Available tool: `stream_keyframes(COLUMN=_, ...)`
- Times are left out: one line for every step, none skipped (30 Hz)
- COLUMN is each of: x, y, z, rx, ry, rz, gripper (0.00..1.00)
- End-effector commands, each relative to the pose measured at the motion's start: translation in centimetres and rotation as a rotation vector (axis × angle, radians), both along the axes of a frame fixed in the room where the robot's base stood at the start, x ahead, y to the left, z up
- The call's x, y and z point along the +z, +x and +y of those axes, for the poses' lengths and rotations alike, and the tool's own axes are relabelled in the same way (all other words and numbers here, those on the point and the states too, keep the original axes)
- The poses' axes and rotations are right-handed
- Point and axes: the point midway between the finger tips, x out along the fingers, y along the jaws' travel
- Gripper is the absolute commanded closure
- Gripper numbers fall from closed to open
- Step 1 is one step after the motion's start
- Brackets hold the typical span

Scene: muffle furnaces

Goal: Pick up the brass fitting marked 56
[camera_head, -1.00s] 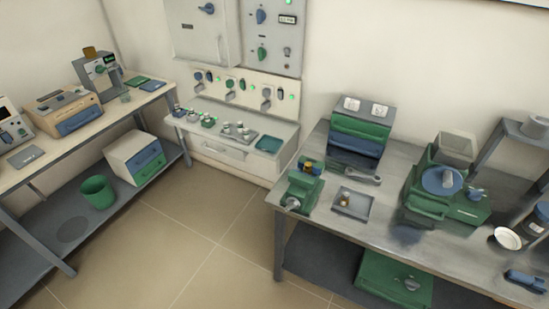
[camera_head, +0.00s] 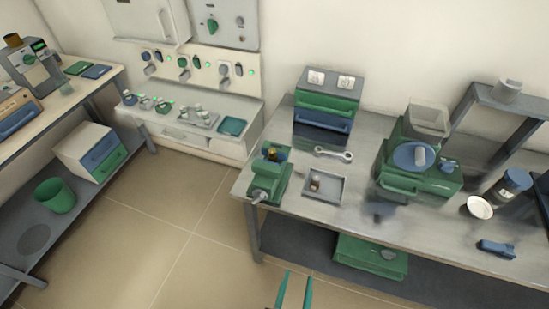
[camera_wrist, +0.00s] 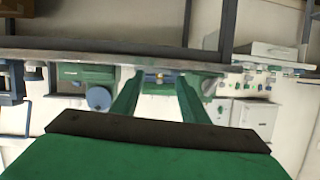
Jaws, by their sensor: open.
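No marking 56 can be read in either view. A small brownish, brass-like piece (camera_head: 315,184) lies in a grey square tray (camera_head: 336,198) on the right workbench. Another small brass-coloured piece (camera_head: 281,155) shows on top of the green vise (camera_head: 266,182), beside a blue part. My gripper (camera_head: 295,275) is at the bottom edge of the head view, in front of the bench and apart from these pieces. Its two green fingers are spread and empty. In the wrist view my gripper (camera_wrist: 159,77) is also open, with the bench upside down beyond it.
A spanner (camera_head: 333,154) lies behind the tray. A green drawer unit (camera_head: 325,105) stands at the back, and a green machine with a blue disc (camera_head: 413,157) at the right. A green box (camera_head: 370,256) sits on the lower shelf. Open floor (camera_head: 185,240) lies to the left.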

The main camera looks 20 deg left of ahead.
Motion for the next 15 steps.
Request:
stream_keyframes(x=0.3, y=2.0, z=0.6, rx=0.017, ry=0.007, rz=-0.003, gripper=0.59)
stream_keyframes(x=0.4, y=2.9, z=0.9, rx=0.026, ry=0.012, rz=0.003, gripper=0.59)
stream_keyframes(x=0.5, y=4.2, z=1.3, rx=0.038, ry=0.017, rz=0.011, gripper=0.59)
stream_keyframes(x=0.6, y=5.1, z=1.6, rx=0.047, ry=0.02, rz=0.018, gripper=0.59)
stream_keyframes(x=0.7, y=6.0, z=1.9, rx=0.057, ry=0.023, rz=0.023, gripper=0.59)
stream_keyframes(x=1.0, y=7.3, z=2.2, rx=0.069, ry=0.027, rz=0.03, gripper=0.59)
stream_keyframes(x=1.2, y=8.2, z=2.5, rx=0.08, ry=0.029, rz=0.035, gripper=0.59)
stream_keyframes(x=1.4, y=9.1, z=2.8, rx=0.09, ry=0.03, rz=0.04, gripper=0.59)
stream_keyframes(x=1.8, y=10.2, z=3.2, rx=0.105, ry=0.034, rz=0.046, gripper=0.59)
stream_keyframes(x=2.2, y=11.1, z=3.5, rx=0.118, ry=0.036, rz=0.052, gripper=0.59)
stream_keyframes(x=2.6, y=11.9, z=3.8, rx=0.131, ry=0.034, rz=0.056, gripper=0.59)
stream_keyframes(x=3.1, y=13.0, z=4.4, rx=0.15, ry=0.034, rz=0.064, gripper=0.59)
stream_keyframes(x=3.5, y=13.8, z=4.7, rx=0.165, ry=0.035, rz=0.068, gripper=0.59)
stream_keyframes(x=4.0, y=14.5, z=5.1, rx=0.179, ry=0.032, rz=0.073, gripper=0.59)
stream_keyframes(x=4.7, y=15.5, z=5.6, rx=0.2, ry=0.031, rz=0.078, gripper=0.59)
